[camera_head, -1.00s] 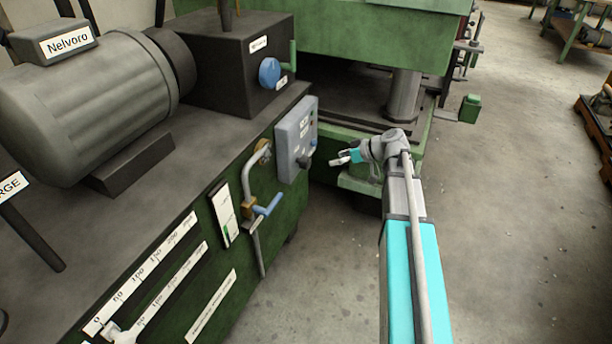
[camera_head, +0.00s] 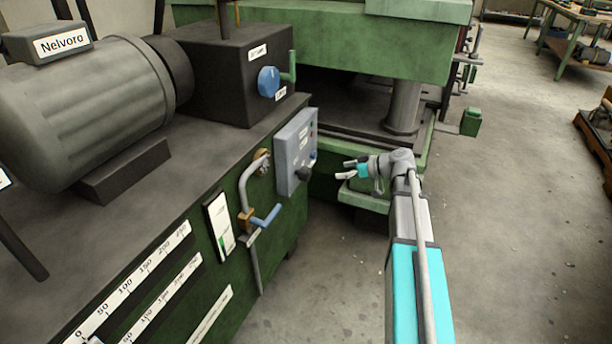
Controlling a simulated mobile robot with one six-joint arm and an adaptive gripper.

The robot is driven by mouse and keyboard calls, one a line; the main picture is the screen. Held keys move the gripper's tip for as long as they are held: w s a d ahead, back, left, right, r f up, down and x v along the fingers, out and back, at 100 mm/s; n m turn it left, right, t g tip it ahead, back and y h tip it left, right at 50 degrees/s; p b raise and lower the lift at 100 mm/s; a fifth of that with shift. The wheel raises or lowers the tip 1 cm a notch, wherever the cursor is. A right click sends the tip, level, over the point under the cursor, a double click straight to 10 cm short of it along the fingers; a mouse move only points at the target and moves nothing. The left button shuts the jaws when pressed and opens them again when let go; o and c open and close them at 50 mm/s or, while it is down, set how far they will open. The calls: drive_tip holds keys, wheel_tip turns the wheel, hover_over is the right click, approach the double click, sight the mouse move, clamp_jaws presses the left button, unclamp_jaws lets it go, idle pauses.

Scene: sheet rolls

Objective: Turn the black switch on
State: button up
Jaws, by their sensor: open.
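The black switch (camera_head: 303,174) is a small dark knob low on the front of a grey control box (camera_head: 290,150). The box is fixed to the green side of the machine cabinet. The setting of the switch is too small to read. My gripper (camera_head: 343,169) is open and empty. It is to the right of the box, at about the height of the switch, with its fingers pointing left towards it. A gap shows between the fingertips and the switch.
A blue-handled valve (camera_head: 266,216) and pipe are left of the box. A blue knob (camera_head: 268,81) and green lever (camera_head: 292,66) are above it. The green press (camera_head: 330,40) stands behind my gripper. Open concrete floor (camera_head: 500,200) lies to the right.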

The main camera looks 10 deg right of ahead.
sight(309, 174)
drive_tip(key=b+x, duration=0.5)
drive_tip(key=x, duration=0.8)
drive_tip(key=shift+a+f, duration=0.1)
drive_tip(key=c, duration=1.1)
